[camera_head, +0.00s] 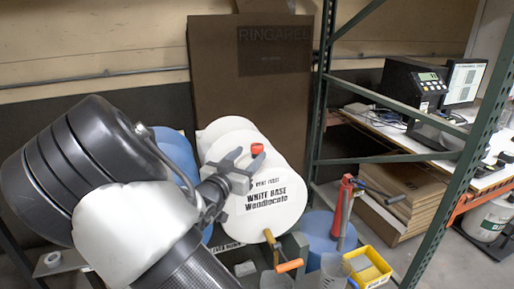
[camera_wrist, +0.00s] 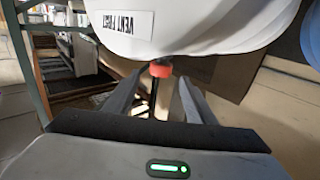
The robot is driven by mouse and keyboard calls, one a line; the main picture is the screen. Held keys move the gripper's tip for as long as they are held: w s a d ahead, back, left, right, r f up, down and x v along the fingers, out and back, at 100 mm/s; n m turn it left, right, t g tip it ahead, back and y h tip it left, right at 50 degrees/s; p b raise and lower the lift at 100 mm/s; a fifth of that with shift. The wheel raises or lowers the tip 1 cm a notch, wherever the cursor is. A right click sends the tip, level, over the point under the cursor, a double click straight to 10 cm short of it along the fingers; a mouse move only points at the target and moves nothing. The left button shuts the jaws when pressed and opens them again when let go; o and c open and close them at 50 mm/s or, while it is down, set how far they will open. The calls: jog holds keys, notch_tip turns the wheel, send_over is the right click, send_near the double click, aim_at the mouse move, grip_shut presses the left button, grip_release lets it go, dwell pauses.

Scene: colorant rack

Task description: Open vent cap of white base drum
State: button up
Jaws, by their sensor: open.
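The white base drum (camera_head: 280,207) lies on its side in the rack, its white end facing out with "WHITE BASE Woodlocate" on it. The red vent cap (camera_head: 257,149) is at the top of that end. In the wrist view the drum (camera_wrist: 215,22) fills the top with an upside-down vent label, and the red cap (camera_wrist: 160,70) shows at its rim. My gripper (camera_head: 246,163) is in front of the drum's upper part, close to the cap. In the wrist view its fingers (camera_wrist: 157,88) are apart, with the cap between or just beyond their tips; contact cannot be told.
An orange-handled tap (camera_head: 289,265) is low on the drum. A blue drum (camera_head: 176,155) is at left. A red hand pump (camera_head: 341,208), a yellow bin (camera_head: 368,268) and a green rack post (camera_head: 460,170) stand at right. A brown panel (camera_head: 225,75) is behind.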

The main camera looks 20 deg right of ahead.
aim_at(255, 150)
jog(key=x, duration=0.6)
jog(key=shift+w+d+f, duration=0.1)
jog(key=shift+w+d, duration=0.15)
jog(key=c, duration=1)
